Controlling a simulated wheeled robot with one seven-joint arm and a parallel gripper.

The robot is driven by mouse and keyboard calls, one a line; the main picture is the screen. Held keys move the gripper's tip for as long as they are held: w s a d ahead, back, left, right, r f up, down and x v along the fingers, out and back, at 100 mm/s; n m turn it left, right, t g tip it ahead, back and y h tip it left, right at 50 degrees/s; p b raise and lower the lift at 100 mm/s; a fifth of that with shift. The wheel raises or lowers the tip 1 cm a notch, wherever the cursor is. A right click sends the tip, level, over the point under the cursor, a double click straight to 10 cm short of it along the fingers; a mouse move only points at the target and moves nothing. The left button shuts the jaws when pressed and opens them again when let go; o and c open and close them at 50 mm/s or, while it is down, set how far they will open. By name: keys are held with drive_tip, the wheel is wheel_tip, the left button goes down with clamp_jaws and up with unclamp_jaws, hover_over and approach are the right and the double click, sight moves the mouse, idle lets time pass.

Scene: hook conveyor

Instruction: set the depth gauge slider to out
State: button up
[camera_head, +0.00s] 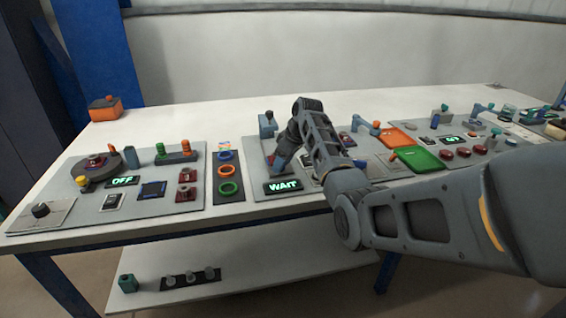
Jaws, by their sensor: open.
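I cannot single out the depth gauge slider by any readable label. My arm reaches in from the right, and my gripper (277,161) points down over the middle grey panel (258,172), just behind the green "WAIT" display (283,186). The gripper is open. Its fingertips are small and dark here, so I cannot tell whether they touch anything. My forearm and wrist hide much of the panel's right side.
A left panel (75,212) carries an "OFF" display (122,181), knobs and switches. A dark strip (220,198) with coloured rings lies between panels. Orange (397,137) and green (420,158) plates are to the right. The table's back strip is mostly clear.

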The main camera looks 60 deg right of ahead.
drive_tip(key=v, duration=0.7)
drive_tip(key=shift+s+r, duration=0.2)
drive_tip(key=shift+r, duration=0.1)
